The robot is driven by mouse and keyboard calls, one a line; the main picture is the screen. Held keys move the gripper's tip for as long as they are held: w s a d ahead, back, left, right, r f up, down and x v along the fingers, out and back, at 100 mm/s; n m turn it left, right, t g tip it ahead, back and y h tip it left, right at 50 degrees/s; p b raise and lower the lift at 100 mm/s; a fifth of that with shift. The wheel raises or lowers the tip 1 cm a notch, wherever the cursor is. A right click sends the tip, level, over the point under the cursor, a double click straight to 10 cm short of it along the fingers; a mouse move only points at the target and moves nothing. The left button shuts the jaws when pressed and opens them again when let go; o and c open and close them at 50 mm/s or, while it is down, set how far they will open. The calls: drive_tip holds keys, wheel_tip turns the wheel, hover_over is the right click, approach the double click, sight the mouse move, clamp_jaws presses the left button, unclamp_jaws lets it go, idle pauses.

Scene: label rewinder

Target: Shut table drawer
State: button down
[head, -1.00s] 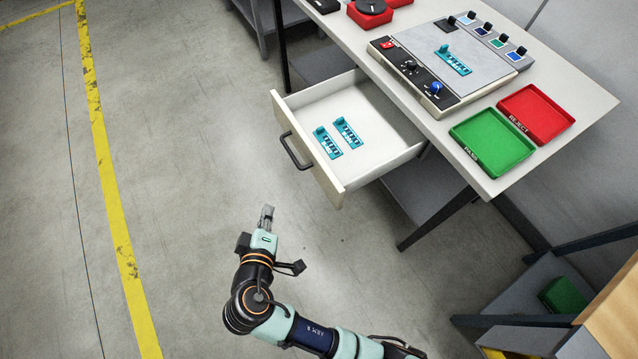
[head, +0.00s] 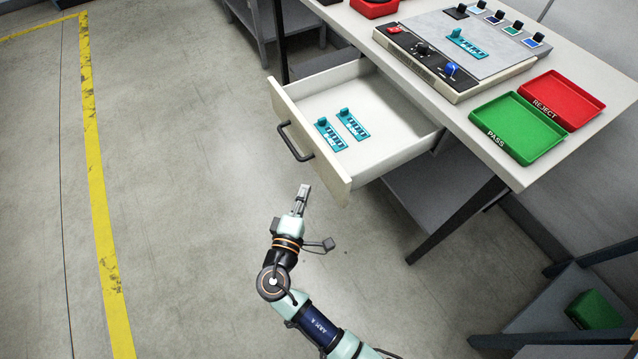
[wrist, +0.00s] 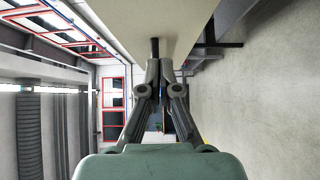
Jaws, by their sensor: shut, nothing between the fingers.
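The table drawer (head: 328,171) is pulled out from under the table, with a dark bar handle (head: 294,141) on its front. Two teal parts with small slots, one part at the left (head: 331,134) and one at the right (head: 352,124), lie inside it. My gripper (head: 305,188) is shut and empty, just in front of and below the right part of the drawer front in the head view. In the wrist view my gripper (wrist: 158,66) points toward a pale panel edge and a dark bar. I cannot tell whether it touches them.
The table top (head: 470,135) carries a control panel unit (head: 440,65), a green PASS tray (head: 519,128) and a red REJECT tray (head: 563,100). A dark table leg (head: 455,220) stands right of the drawer. The floor left of the drawer is clear.

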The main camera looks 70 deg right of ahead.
sight(323, 170)
drive_tip(key=d, duration=0.1)
drive_tip(key=s+d, duration=0.1)
drive_tip(key=d+b, duration=0.1)
drive_tip(key=d, duration=0.1)
drive_tip(key=shift+s+f, duration=0.1)
drive_tip(key=shift+s, duration=0.25)
drive_tip(key=shift+s+d, duration=0.25)
drive_tip(key=shift+d, duration=0.15)
